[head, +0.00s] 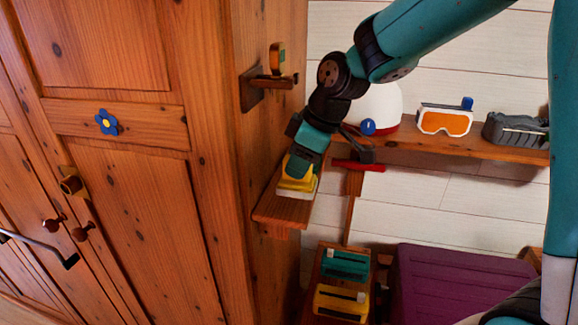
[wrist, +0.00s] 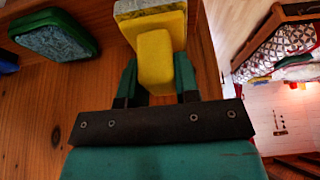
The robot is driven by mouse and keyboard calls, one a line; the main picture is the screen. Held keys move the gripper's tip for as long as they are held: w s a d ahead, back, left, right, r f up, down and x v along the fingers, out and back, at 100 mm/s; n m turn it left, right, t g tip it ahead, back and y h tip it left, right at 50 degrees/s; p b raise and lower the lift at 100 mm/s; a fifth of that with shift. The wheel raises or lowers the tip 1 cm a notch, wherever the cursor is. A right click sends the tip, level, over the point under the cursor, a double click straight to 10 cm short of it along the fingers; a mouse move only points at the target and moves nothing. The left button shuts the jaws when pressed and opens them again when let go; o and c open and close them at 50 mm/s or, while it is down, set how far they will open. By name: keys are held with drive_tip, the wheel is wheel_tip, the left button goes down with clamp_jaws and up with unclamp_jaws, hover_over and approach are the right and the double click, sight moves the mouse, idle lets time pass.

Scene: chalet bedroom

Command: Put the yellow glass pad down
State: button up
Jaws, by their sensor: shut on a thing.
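The yellow glass pad (wrist: 154,55) has a yellow body and handle and a pale grey face. My gripper (wrist: 157,80) is shut on its handle, with a teal finger on each side. In the head view my gripper (head: 299,166) points down, and the pad (head: 296,186) is under it, over the small wooden shelf (head: 283,211) on the cupboard's side. The pad's pale face is turned down there. I cannot tell whether it touches the shelf. The gripper hides part of the pad.
The wooden cupboard (head: 150,200) stands close on the left. A red-handled tool (head: 358,166) is just right of the shelf. Goggles (head: 445,121) sit on a longer shelf behind. A purple box (head: 450,285) stands below. The wrist view shows a green pad (wrist: 55,38) against wood.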

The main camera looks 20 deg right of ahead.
sight(288, 178)
drive_tip(key=shift+w+a, duration=0.65)
drive_tip(key=shift+a, duration=0.2)
wheel_tip(288, 178, down, 3)
drive_tip(key=shift+r+p, duration=0.1)
drive_tip(key=shift+p, duration=0.75)
drive_tip(key=shift+f, duration=0.35)
drive_tip(key=shift+f, duration=0.2)
drive_tip(key=o, duration=0.9)
drive_tip(key=shift+c, duration=0.2)
drive_tip(key=shift+r, duration=0.1)
